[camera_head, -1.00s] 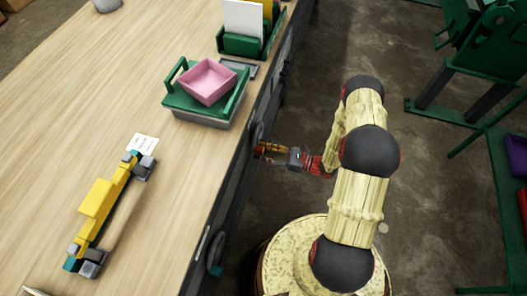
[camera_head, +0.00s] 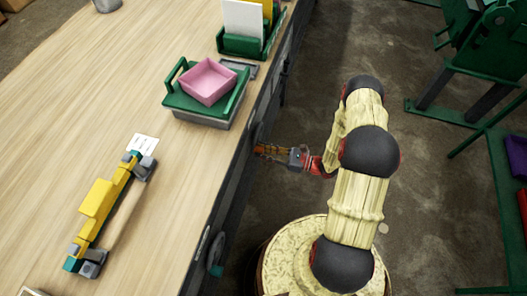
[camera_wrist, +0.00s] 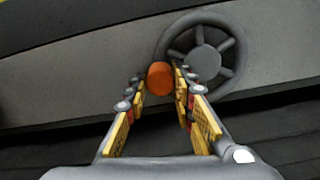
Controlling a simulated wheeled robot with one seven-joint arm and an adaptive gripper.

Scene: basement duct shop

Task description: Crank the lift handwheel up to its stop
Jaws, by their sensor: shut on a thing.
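The lift handwheel (camera_wrist: 236,62) is a dark grey spoked wheel with a round hub, mounted on the bench's front face in the wrist view. Its orange crank knob (camera_wrist: 160,77) is at the wheel's left side, between my fingertips. My gripper (camera_wrist: 160,80) is shut on this knob, with yellow-padded fingers on either side of it. In the head view my gripper (camera_head: 262,151) reaches left to the bench's front edge, where the wheel's rim (camera_head: 257,134) shows edge-on. The knob is mostly hidden there by the fingers.
On the wooden bench top (camera_head: 110,95) stand a green lift platform (camera_head: 195,100) carrying a pink tray (camera_head: 208,80), a yellow tool (camera_head: 100,200) and a green holder (camera_head: 240,45). A green machine stand (camera_head: 480,60) is at right.

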